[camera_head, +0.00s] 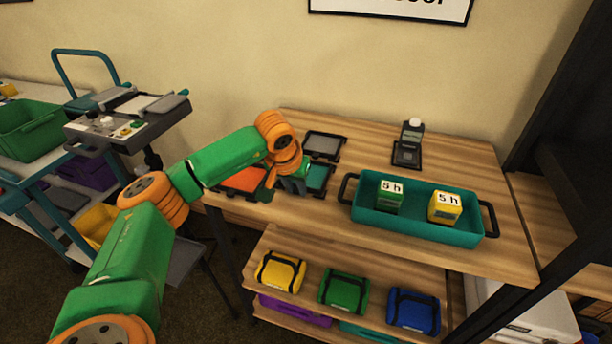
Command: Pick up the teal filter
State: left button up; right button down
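The teal filter (319,176) is a flat teal panel with a dark frame, lying on the wooden table (375,232) left of the teal tray. My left arm reaches in from the left, and its gripper (296,187) points down at the left edge of the teal filter, covering part of it. I cannot tell if the gripper touches it, or whether the fingers are open or shut. My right gripper is not in view.
An orange framed panel (246,180) lies left of my gripper, a grey one (323,145) behind. The teal tray (415,230) holds a green box (390,199) and a yellow box (444,209). A dark device (407,154) stands at the back. Pouches fill the shelf below.

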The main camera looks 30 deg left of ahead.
pick_arm(q)
grip_shut()
jog(key=shift+r, duration=0.2)
notch_tip(320, 180, up, 2)
jog(key=shift+w+r+b, duration=0.15)
jog(key=shift+r+b, duration=0.05)
jog(key=shift+b, duration=0.2)
jog(key=s+d+r, duration=0.1)
jog(key=s+r, duration=0.9)
jog(key=s, duration=0.4)
jog(key=s+d+r+m+h+p, duration=0.1)
jog(key=d+m+p, duration=0.1)
jog(key=d, duration=0.4)
jog(key=s+d+r+m+h+p, duration=0.1)
jog(key=d+m+p, duration=0.2)
jog(key=d, duration=0.4)
jog(key=shift+s+r+m+h, duration=0.3)
jog(key=shift+s+r+m, duration=0.05)
jog(key=shift+m, duration=0.25)
